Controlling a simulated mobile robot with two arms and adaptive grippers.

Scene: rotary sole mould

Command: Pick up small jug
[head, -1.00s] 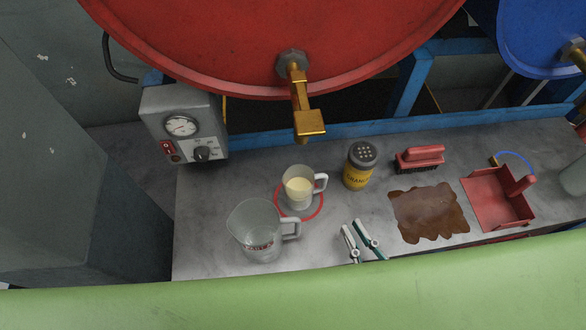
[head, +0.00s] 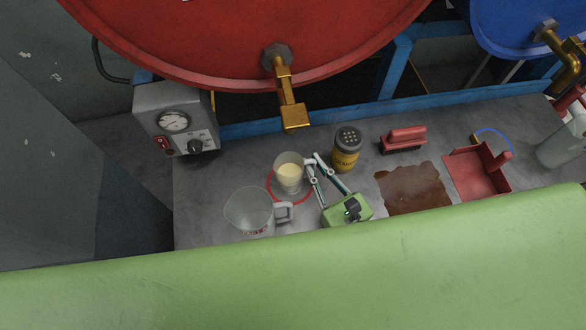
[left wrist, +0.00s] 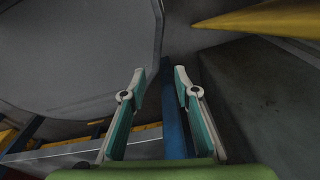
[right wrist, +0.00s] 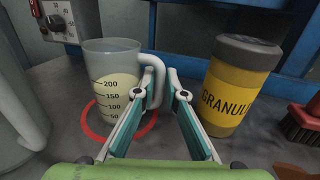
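The small jug (head: 289,180), clear with a cream liquid inside, stands upright on a red ring on the bench. It also shows in the right wrist view (right wrist: 108,88), with volume marks and its handle on the right. My right gripper (head: 313,160) is open at the handle side of the small jug. In the right wrist view, the handle lies between the fingertips (right wrist: 156,76); whether they touch it I cannot tell. My left gripper (left wrist: 159,72) is open and empty, away from the bench objects, and is not seen in the head view.
A larger clear jug (head: 247,212) stands left of the small jug. A yellow granule shaker (head: 345,158) stands close right of my right gripper. A red brush (head: 403,140), brown spill (head: 412,190) and red dustpan (head: 474,178) lie further right. A brass tap (head: 291,105) hangs behind.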

